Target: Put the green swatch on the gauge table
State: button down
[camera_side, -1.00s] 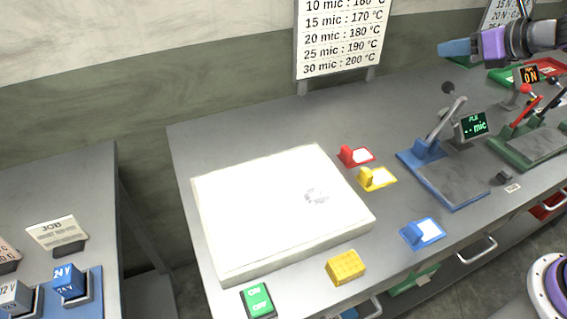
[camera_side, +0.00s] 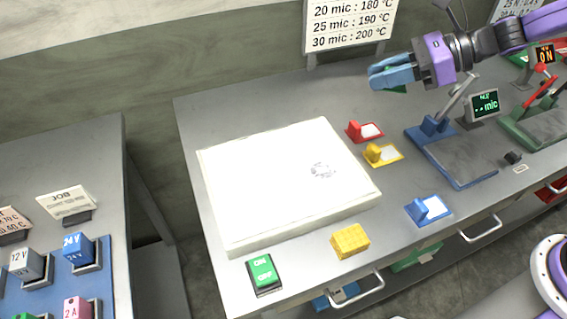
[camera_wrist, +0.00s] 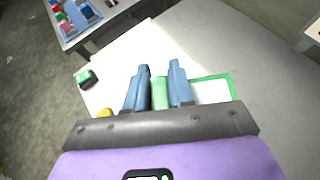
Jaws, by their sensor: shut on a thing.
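My gripper (camera_side: 376,76) is in the air above the back of the bench, left of the lever devices. It is shut on the green swatch (camera_wrist: 212,90). In the wrist view the swatch's green tab is between the blue fingers (camera_wrist: 159,72), and its green-framed white panel shows on their right. In the side view only a bit of green (camera_side: 396,90) shows under the fingers. A grey plate with a blue frame (camera_side: 462,162), next to a lever and a screen reading "mic" (camera_side: 484,105), looks like the gauge table. Its top is bare.
Red (camera_side: 365,132), yellow (camera_side: 382,154) and blue (camera_side: 428,210) swatches lie between the white slab (camera_side: 280,180) and the blue-framed plate. A yellow block (camera_side: 350,241) and a green ON/OFF switch (camera_side: 263,272) are at the front. A green lever device (camera_side: 540,125) stands right.

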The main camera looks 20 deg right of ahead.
jog(key=s+a+f+n+g+y, duration=0.2)
jog(key=s+a+f+n+g, duration=0.3)
jog(key=s+a, duration=0.4)
jog(key=n+g, duration=0.1)
send_over(277, 173)
jog(key=f, duration=0.8)
jog(key=shift+s+d+f, duration=0.2)
jog(key=shift+s, duration=0.05)
jog(key=shift+w+a+f, duration=0.1)
jog(key=shift+a+f, duration=0.05)
jog(key=shift+f, duration=0.1)
jog(key=shift+w+f, duration=0.1)
jog(key=shift+f, duration=1.5)
jog(key=shift+f, duration=0.1)
jog(key=c, duration=1)
grip_release()
